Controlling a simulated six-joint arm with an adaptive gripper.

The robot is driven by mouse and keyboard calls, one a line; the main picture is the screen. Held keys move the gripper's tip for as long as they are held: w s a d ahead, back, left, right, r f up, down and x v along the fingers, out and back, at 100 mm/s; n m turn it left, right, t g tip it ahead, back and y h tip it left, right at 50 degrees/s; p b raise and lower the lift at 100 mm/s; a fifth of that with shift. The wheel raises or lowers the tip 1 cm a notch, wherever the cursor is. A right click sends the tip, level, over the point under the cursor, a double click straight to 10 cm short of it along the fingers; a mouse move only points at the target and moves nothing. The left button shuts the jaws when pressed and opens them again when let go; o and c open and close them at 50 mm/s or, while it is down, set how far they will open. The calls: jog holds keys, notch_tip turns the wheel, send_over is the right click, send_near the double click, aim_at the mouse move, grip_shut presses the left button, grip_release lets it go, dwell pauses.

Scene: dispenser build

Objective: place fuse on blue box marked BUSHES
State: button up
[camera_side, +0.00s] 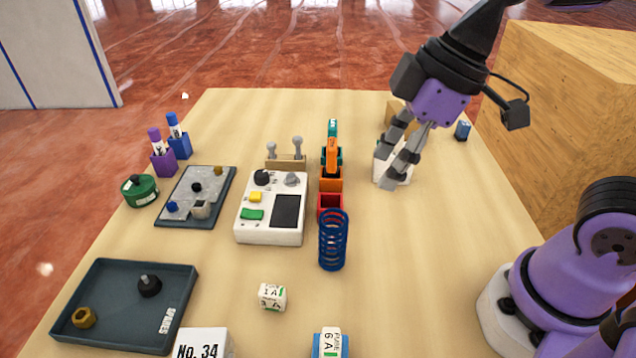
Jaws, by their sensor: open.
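A white fuse (331,340) lettered "FUSE 6 A", with a green stripe, is at the bottom edge of the picture. It appears to rest on a blue object (317,346), which the picture edge cuts off; no BUSHES marking is readable on it. My gripper (387,168) is open, well away from the fuse, at the far right part of the table. Its fingers partly hide a white object (407,174).
A blue spring (333,240) stands mid-table beside a white control box (271,234). Coloured bins (331,185) stand behind the spring. A dark tray (115,318), a numbered cube (272,296) and a white "No. 34" box (203,345) are near. The table right of the spring is clear.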

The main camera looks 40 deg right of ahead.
jog(key=s+d+f+m+t+h, duration=0.1)
jog(key=d+m+t+h, duration=0.1)
jog(key=d+m, duration=0.6)
jog(key=shift+s+d+m+h, duration=0.35)
jog(key=shift+d+m+h, duration=0.05)
jog(key=shift+m, duration=0.2)
